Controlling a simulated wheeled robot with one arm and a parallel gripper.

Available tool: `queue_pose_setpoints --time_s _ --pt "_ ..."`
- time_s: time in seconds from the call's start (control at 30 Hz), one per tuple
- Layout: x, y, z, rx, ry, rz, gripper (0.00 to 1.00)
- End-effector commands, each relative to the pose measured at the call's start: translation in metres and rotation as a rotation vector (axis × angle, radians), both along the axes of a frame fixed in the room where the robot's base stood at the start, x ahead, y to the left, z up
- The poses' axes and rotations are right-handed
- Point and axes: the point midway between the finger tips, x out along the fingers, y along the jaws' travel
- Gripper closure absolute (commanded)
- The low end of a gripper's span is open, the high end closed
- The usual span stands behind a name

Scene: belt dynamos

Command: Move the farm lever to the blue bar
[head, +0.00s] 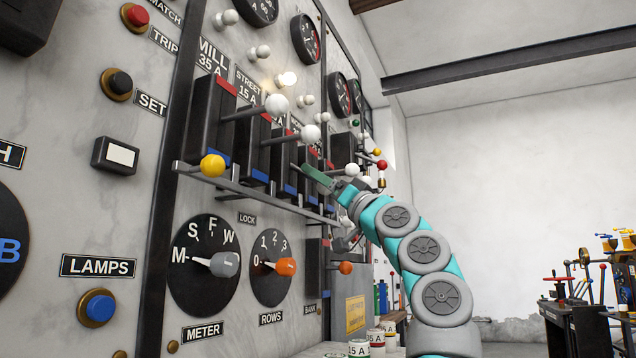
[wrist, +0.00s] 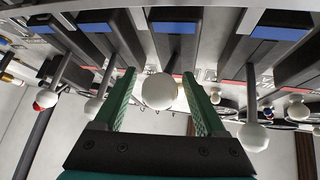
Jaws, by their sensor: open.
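A row of black lever switches with red strips on top and blue bars below runs along the wall panel. The farm label cannot be read. In the wrist view, my gripper (wrist: 158,76) is open, its green fingers on either side of a white lever ball (wrist: 159,92); contact cannot be told. A blue bar (wrist: 174,28) shows on the switch behind this ball. In the head view, my gripper (head: 316,175) is at the row's middle and hides that ball. The mill lever ball (head: 276,104) and street lever ball (head: 310,133) stand nearer the camera.
Neighbouring lever balls stand close at the left (wrist: 100,107) and right (wrist: 252,137) in the wrist view. A metal rail with a yellow knob (head: 212,166) runs below the switches. Dials, including the meter dial (head: 205,262), lie lower.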

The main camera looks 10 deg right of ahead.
Motion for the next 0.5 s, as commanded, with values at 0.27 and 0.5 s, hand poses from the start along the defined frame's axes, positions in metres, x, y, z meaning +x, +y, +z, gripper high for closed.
queue_pose_setpoints --time_s 0.27,0.5 --pt "-0.026 -0.019 -0.028 0.001 -0.003 -0.002 0.27" --pt "-0.041 -0.03 -0.04 0.0 0.0 0.0 0.27"
